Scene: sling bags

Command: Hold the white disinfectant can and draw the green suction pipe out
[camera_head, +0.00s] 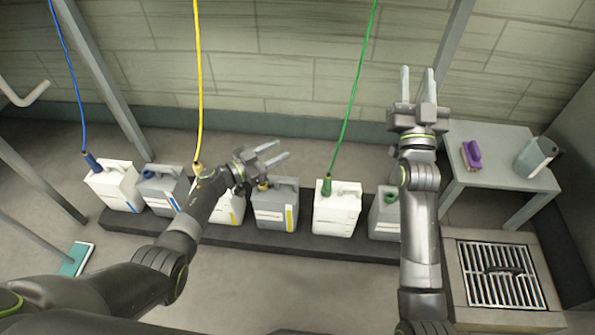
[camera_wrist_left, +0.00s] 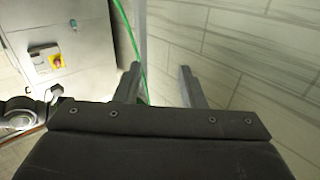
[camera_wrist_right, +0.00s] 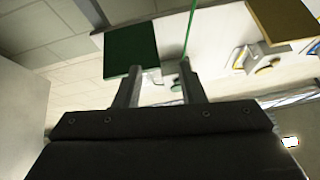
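The white disinfectant can with the green suction pipe (camera_head: 336,208) stands on the dark low ledge, right of the middle in the head view. The green pipe (camera_head: 353,95) has its dark green fitting (camera_head: 326,187) in the can's mouth, and its hose rises up out of view. My left gripper (camera_head: 274,155) is open and empty, in front of the grey can to the left of that white can. My right gripper (camera_head: 417,85) is open and empty, raised high to the right of the green hose. Both fingers also show apart in the left wrist view (camera_wrist_left: 158,85) and the right wrist view (camera_wrist_right: 160,85).
A grey can (camera_head: 275,205) with a yellow label and another grey can (camera_head: 384,215) flank the white can. A white can (camera_head: 115,186) holds the blue pipe. A side table (camera_head: 490,135) with a purple brush (camera_head: 471,154) and a jug (camera_head: 535,157) stands right. A floor drain (camera_head: 500,275) lies below.

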